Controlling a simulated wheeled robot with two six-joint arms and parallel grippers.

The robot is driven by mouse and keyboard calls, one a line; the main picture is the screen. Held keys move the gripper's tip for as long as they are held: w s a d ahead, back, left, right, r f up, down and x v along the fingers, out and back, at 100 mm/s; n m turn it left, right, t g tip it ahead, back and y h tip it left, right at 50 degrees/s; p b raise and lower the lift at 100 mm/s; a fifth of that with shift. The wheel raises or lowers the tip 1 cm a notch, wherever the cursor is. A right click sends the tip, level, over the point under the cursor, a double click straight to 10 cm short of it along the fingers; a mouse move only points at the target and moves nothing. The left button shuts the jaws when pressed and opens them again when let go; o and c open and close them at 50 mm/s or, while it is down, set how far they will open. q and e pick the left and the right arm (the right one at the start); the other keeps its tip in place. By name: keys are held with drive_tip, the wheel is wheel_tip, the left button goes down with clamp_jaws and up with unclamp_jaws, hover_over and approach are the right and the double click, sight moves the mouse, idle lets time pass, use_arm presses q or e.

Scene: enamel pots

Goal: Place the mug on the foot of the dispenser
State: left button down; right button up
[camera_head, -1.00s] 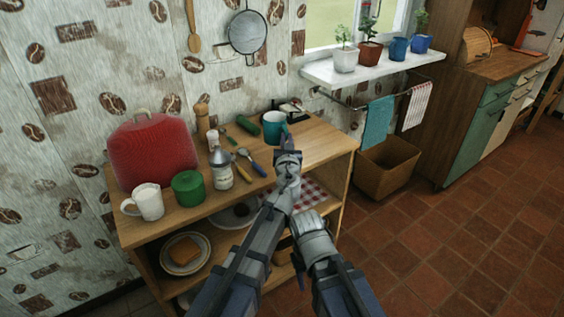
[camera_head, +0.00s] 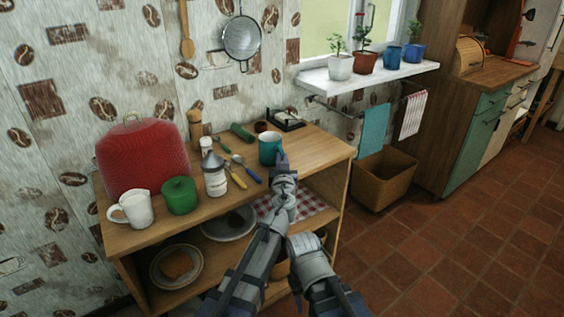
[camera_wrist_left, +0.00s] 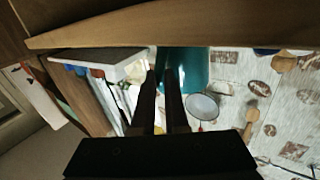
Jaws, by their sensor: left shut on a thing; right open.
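The teal mug (camera_head: 269,151) is upright at the right part of the wooden shelf top, either resting on it or just above; I cannot tell which. My left gripper (camera_head: 281,161) is shut on its near right side. In the left wrist view the mug (camera_wrist_left: 193,68) appears upside down beyond the gripper fingers (camera_wrist_left: 163,85). My right gripper (camera_head: 310,262) is low in front of the shelf, apart from the mug, its fingers mostly hidden. I cannot make out a dispenser for sure; a dark low item with pale parts (camera_head: 287,119) stands behind the mug.
A green jar (camera_head: 180,196), white mug (camera_head: 132,208) and red cover (camera_head: 143,158) stand farther left. The right end of the shelf top (camera_head: 318,151) is clear.

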use_arm(q)
drive_tip(key=shift+f, duration=0.15)
drive_tip(key=c, duration=0.9)
unclamp_jaws()
drive_tip(key=shift+c, duration=0.2)
drive_tip(key=shift+r, duration=0.2)
